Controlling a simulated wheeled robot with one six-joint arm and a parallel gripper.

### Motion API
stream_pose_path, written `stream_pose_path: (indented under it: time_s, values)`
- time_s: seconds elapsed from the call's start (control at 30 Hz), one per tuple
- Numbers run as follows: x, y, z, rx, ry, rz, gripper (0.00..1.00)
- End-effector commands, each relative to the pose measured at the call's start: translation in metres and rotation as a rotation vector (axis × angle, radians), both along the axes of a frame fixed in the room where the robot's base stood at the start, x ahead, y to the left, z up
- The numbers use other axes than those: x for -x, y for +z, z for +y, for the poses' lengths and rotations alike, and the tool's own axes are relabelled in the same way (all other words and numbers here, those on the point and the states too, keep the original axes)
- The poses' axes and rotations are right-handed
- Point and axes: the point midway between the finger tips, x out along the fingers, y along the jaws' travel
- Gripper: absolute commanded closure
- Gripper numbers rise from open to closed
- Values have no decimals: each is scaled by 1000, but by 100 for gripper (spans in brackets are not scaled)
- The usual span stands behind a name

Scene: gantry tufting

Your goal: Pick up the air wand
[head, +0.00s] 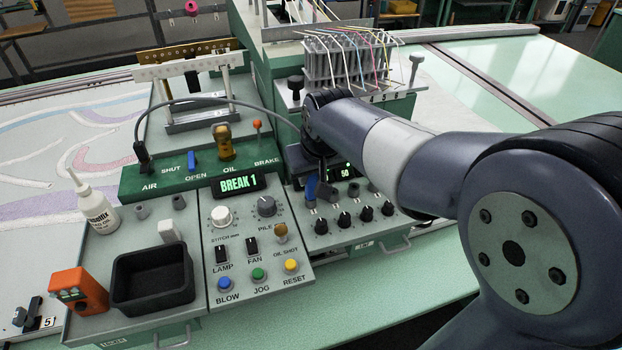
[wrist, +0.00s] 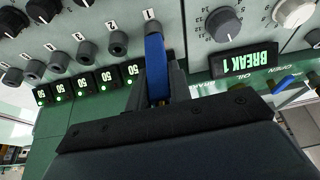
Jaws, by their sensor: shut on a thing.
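My gripper (head: 320,180) is over the right part of the control panel, shut on the air wand. The wand's blue part (head: 311,188) points down towards the panel in the head view. In the wrist view the blue wand (wrist: 155,62) shows between my jaws (wrist: 158,98), its tip close to the grey socket marked 1 (wrist: 150,28). I cannot tell whether it touches the socket. A grey hose (head: 215,101) arches from the AIR fitting (head: 142,152) towards my gripper. The rest of the wand is hidden by my gripper.
The green lever strip with a blue lever (head: 192,160) and yellow-brown OIL knob (head: 222,142) is to the left. A BREAK 1 display (head: 237,184), knobs and buttons lie below. A black bin (head: 152,279), white bottle (head: 92,203) and orange box (head: 78,292) stand further left. Threaded tubes (head: 345,60) stand behind.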

Motion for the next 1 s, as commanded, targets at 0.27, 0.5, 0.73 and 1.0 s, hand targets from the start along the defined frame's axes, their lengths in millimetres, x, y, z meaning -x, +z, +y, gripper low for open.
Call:
stream_pose_path:
  time_s: [0.27,0.5,0.73,1.0]
  values:
    - [-1,21,0,-2,0,-5,100]
    - [-1,70,0,-2,0,-5,100]
    - [0,97,0,0,0,-1,100]
    - [0,101,0,0,0,0,100]
